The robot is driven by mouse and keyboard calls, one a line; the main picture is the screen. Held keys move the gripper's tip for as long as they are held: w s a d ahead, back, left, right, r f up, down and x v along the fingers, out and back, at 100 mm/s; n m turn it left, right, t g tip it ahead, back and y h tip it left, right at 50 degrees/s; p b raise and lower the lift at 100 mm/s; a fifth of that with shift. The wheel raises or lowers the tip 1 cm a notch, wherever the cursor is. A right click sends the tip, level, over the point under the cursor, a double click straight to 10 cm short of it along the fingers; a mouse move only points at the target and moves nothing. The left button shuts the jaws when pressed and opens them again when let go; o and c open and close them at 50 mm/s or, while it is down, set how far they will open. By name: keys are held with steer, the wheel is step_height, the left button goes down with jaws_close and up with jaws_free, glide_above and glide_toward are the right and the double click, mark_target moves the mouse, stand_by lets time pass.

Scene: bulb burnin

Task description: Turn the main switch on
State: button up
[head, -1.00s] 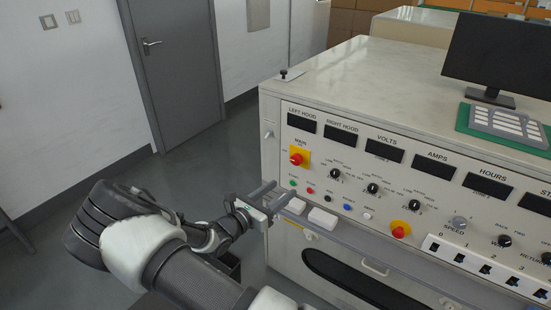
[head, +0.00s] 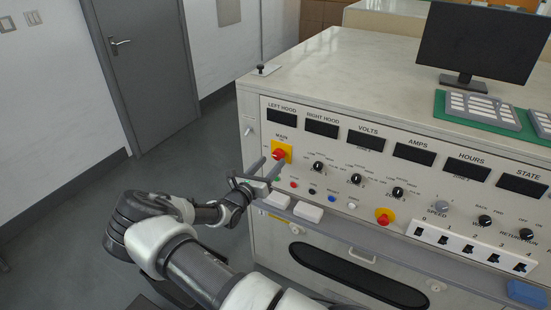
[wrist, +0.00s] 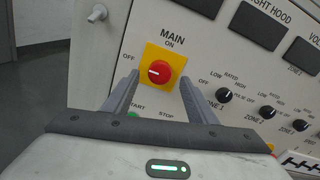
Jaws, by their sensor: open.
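The main switch is a red round knob on a yellow square plate, at the left end of the panel in the head view (head: 279,154). In the wrist view the knob (wrist: 159,72) sits under the words MAIN and ON, with OFF to its left. Its white mark points left, toward OFF. My gripper (head: 268,167) is open and empty in front of the panel, just below the switch. In the wrist view my gripper's fingertips (wrist: 159,82) flank the lower part of the yellow plate, one on each side. I cannot tell the gap to the panel.
Small coloured buttons (head: 311,188) lie in a row below the switch. A second red knob on a yellow disc (head: 384,216) is further right. White blocks (head: 308,211) rest on the ledge under the panel. Zone knobs (head: 318,166) are right of the switch. Floor at left is clear.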

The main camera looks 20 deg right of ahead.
mark_target(277, 156)
steer(key=shift+x, duration=2.15)
steer(key=shift+c, duration=0.4)
steer(key=c, duration=1)
